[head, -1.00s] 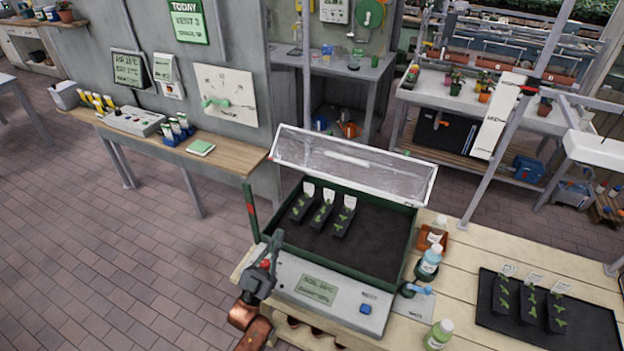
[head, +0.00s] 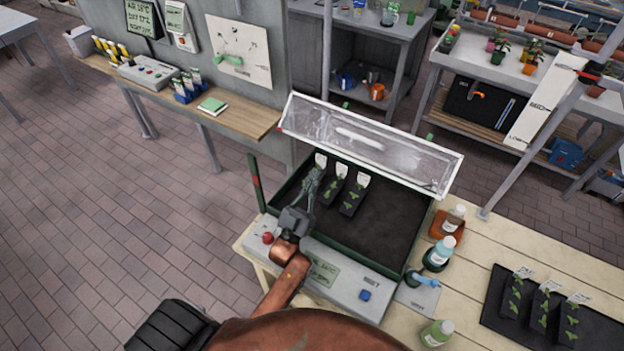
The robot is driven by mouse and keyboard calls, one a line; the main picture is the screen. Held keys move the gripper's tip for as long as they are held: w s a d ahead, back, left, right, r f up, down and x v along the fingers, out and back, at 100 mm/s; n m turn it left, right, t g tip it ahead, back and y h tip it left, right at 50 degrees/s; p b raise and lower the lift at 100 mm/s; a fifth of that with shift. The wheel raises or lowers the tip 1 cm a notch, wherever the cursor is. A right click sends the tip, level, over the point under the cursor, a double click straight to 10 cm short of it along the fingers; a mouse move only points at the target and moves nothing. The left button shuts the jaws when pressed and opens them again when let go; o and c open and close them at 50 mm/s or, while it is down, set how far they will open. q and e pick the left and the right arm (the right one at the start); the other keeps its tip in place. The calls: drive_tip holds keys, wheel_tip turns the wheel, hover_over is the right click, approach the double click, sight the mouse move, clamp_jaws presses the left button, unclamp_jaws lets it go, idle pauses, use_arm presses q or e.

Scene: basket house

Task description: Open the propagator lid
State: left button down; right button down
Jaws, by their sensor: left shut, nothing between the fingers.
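The propagator (head: 405,262) is a dark green tray with black soil and a grey front panel on the wooden bench. Its clear lid (head: 372,146) with a white frame stands raised and tilted back along the tray's far edge. Seedling strips (head: 353,196) with white labels stand in the tray's left part. My left gripper (head: 312,182) is shut and empty, over the tray's left side beside the leftmost strip, which it partly hides. I cannot tell whether it touches the strip. The lid is clear of the gripper. My right gripper is not in view.
Bottles (head: 439,252) stand right of the propagator, and a black tray (head: 492,318) with more seedlings lies at the bench's right. A green and red post (head: 256,183) stands at the propagator's left. The soil's right part is bare.

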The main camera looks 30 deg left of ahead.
use_arm(q)
drive_tip(key=shift+p+x, duration=0.45)
drive_tip(key=shift+x, duration=2.5)
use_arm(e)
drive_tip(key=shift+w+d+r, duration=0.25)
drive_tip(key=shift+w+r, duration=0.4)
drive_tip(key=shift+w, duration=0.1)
use_arm(q)
drive_tip(key=shift+f, duration=0.1)
